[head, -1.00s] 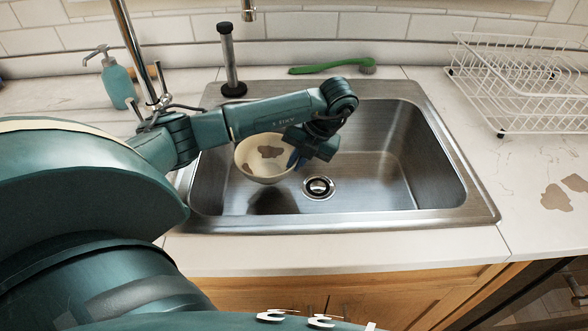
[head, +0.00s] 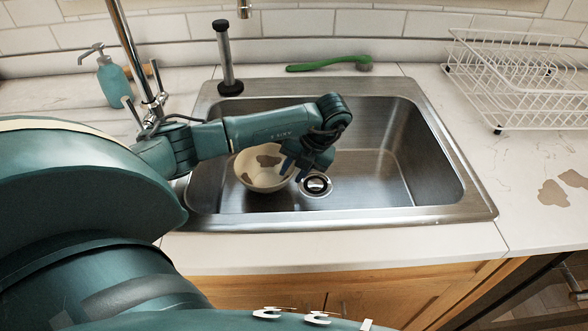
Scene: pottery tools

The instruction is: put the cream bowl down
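The cream bowl (head: 262,176) sits upright in the left part of the steel sink (head: 395,205), apparently on the sink floor. It has brown-grey stains inside, and my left arm hides its back rim. My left gripper (head: 296,170) points down at the bowl's right rim. Its two dark blue fingertips look spread apart, one towards the inside of the bowl and one outside; whether either touches the rim is too small to tell. My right gripper is not in view.
The drain (head: 316,185) lies just right of the bowl, and the sink's right half is empty. Brown stains (head: 553,193) mark the right counter.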

